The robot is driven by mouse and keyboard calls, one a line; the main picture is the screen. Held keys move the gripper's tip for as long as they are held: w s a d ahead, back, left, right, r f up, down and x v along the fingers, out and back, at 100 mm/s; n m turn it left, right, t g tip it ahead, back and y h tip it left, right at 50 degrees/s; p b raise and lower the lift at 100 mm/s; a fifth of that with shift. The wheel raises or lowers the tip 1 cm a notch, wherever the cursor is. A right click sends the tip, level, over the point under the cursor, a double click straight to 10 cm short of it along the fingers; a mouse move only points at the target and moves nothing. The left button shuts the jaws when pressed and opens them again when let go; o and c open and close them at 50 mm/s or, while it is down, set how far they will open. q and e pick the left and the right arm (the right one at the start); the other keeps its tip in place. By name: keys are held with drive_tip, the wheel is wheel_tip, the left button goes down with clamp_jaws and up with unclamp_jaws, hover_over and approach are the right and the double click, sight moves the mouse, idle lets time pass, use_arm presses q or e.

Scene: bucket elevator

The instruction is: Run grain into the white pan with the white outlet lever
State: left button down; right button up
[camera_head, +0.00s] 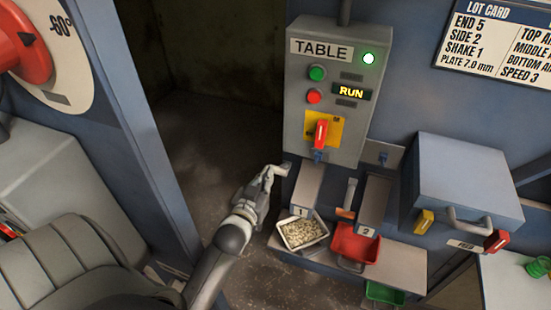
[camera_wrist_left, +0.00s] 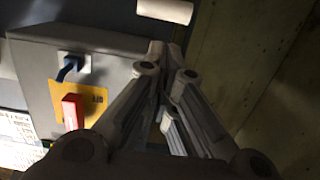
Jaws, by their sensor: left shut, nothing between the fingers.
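The white pan (camera_head: 303,233) stands under the spout marked 1 and holds a heap of pale grain. My left gripper (camera_head: 268,178) is shut and empty, to the left of that spout and below the control box. In the left wrist view its fingers (camera_wrist_left: 170,55) are together, and a white cylindrical handle (camera_wrist_left: 165,11), probably the white outlet lever, lies just beyond the tips. I cannot tell whether they touch. In the head view the handle is hard to separate from the fingertips. My right gripper is not in view.
The TABLE control box (camera_head: 325,95) shows RUN, a lit lamp and a red switch (camera_head: 321,133). A red pan (camera_head: 357,243) stands under spout 2, with a green pan (camera_head: 384,293) lower down. A blue-grey post (camera_head: 140,130) rises left of my arm.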

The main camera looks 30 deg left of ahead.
sight(275, 172)
use_arm(q)
drive_tip(key=p+x, duration=0.2)
drive_tip(key=x, duration=0.5)
drive_tip(key=shift+w+f, duration=0.1)
